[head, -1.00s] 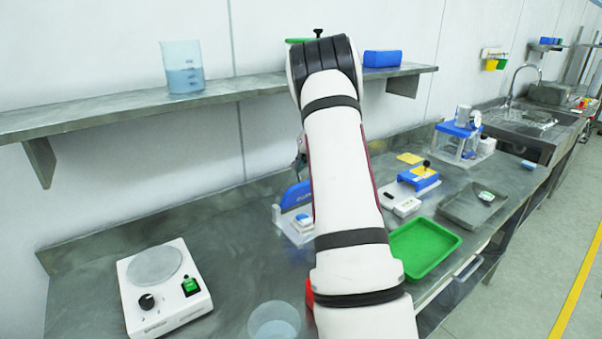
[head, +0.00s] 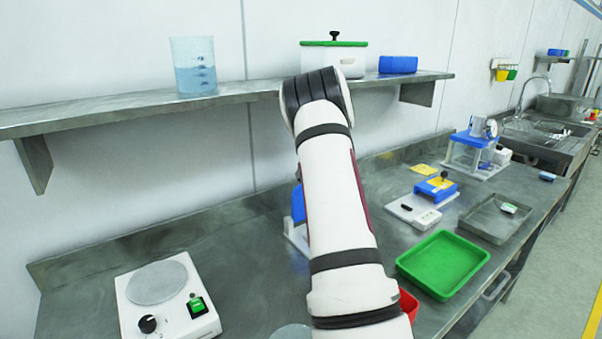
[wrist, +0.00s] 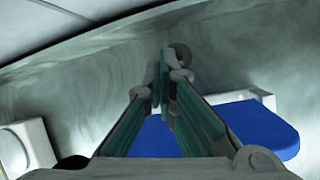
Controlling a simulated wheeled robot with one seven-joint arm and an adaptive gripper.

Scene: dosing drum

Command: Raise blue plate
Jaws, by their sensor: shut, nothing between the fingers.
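A blue plate (head: 298,205) shows in the head view as a narrow strip at the left edge of my arm, on a pale base on the bench. My arm hides most of it. In the wrist view a broad blue plate (wrist: 262,126) with a rounded end lies under and to the right of my gripper (wrist: 165,75), with a white part at its edge. My gripper's fingers are together and empty, above the bench surface. They cover part of the blue, and I cannot tell whether they touch it. In the head view my gripper is hidden behind my arm.
On the bench are a white stirrer-like device (head: 165,298), a green tray (head: 443,263), a red container (head: 408,304), a blue-topped device (head: 436,189) and a grey tray (head: 495,218). A shelf (head: 110,113) above holds a beaker (head: 193,66) and a green-lidded container (head: 333,58).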

